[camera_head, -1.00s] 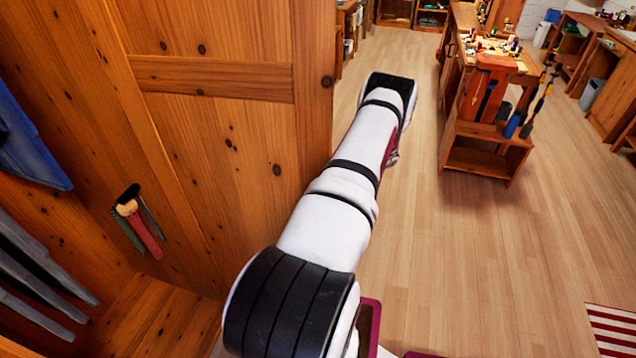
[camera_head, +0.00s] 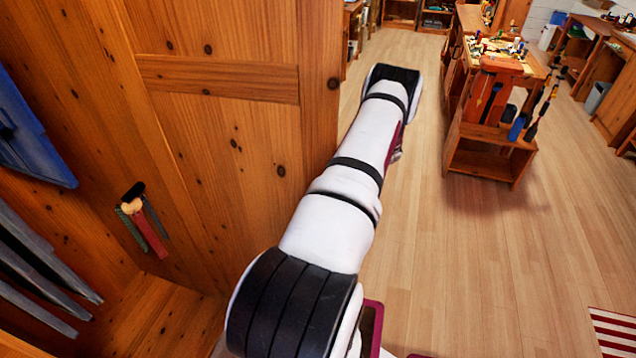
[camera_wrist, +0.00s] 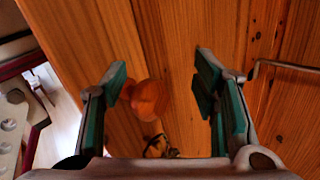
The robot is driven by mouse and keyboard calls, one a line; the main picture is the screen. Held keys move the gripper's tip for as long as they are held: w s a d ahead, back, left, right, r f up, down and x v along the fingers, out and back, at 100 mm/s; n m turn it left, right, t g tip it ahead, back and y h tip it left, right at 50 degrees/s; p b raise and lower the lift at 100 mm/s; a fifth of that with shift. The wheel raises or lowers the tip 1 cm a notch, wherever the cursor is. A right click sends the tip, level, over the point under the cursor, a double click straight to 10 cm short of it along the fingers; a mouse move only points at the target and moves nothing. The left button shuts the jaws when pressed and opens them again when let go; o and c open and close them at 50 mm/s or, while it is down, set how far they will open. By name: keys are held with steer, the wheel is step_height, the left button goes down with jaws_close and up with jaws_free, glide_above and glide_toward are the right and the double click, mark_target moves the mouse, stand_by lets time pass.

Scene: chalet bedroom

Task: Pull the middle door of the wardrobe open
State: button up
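A knotty wooden wardrobe door (camera_head: 225,135) stands swung out at the left of the head view, its inner face toward me. Whether it is the middle door I cannot tell. In the wrist view my gripper (camera_wrist: 161,80) is open, with teal pads on both fingers. A round orange-brown wooden knob (camera_wrist: 150,98) lies between the fingers, closer to the left one. Whether a pad touches it I cannot tell. Wooden planks (camera_wrist: 185,40) fill the background. The head view shows only my arm; the gripper is hidden there.
A small bundle of coloured items (camera_head: 143,220) hangs on the wood. A workbench (camera_head: 490,155) with tools stands at upper right.

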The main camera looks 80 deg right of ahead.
step_height(320, 180, up, 8)
steer(key=shift+s+f, duration=0.1)
stand_by(0.7)
